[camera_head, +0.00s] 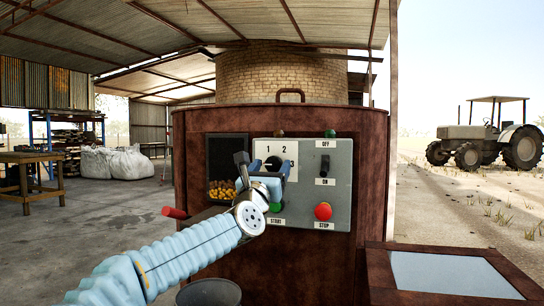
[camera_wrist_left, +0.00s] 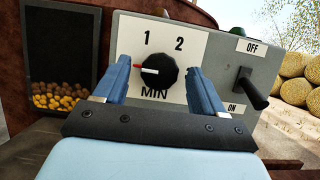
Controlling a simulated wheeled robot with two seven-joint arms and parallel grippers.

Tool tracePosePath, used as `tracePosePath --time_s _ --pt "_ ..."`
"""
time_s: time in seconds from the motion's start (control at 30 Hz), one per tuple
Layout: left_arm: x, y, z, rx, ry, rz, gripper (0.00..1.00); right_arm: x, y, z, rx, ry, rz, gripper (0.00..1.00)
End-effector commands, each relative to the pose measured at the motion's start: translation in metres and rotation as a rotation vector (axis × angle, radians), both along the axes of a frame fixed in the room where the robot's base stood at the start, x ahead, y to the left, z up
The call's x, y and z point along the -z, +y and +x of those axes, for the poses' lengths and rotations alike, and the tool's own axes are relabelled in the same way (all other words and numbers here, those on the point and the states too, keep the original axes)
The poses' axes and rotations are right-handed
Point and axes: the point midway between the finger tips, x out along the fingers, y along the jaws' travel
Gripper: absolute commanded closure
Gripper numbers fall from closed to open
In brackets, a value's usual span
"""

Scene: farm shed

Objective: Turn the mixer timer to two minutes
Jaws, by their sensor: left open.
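The mixer timer knob (camera_wrist_left: 158,76) is a round black dial on a white plate marked 1, 2 and MIN. In the left wrist view its red pointer points left, to the left of the 1. In the head view the knob (camera_head: 273,163) is partly hidden by my gripper. My left gripper (camera_head: 263,168) is open in front of the plate. In the left wrist view its blue fingers (camera_wrist_left: 160,72) stand on either side of the knob. I cannot tell whether they touch it. My right gripper is not in view.
The grey panel also has a black OFF/ON lever (camera_wrist_left: 252,93), a green START button (camera_head: 275,207) and a red STOP button (camera_head: 323,211). A window with yellow and brown pieces (camera_head: 222,190) is left of the plate. A red-tipped handle (camera_head: 174,212) sticks out at left.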

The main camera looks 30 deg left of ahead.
Motion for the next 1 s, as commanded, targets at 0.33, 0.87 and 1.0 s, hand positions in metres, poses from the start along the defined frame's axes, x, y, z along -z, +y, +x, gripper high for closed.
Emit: tracePosePath --time_s 0.33,0.87,1.0 --pt "-0.005 0.0033 0.0139 0.0 0.0 0.0 0.3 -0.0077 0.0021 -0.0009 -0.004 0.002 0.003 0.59" --pt "-0.0045 0.0031 0.0136 0.0 0.001 0.002 0.79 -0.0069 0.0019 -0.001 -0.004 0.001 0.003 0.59" --pt "-0.0029 0.0033 0.0133 0.0 0.003 0.018 0.79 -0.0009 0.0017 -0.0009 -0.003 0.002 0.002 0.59"
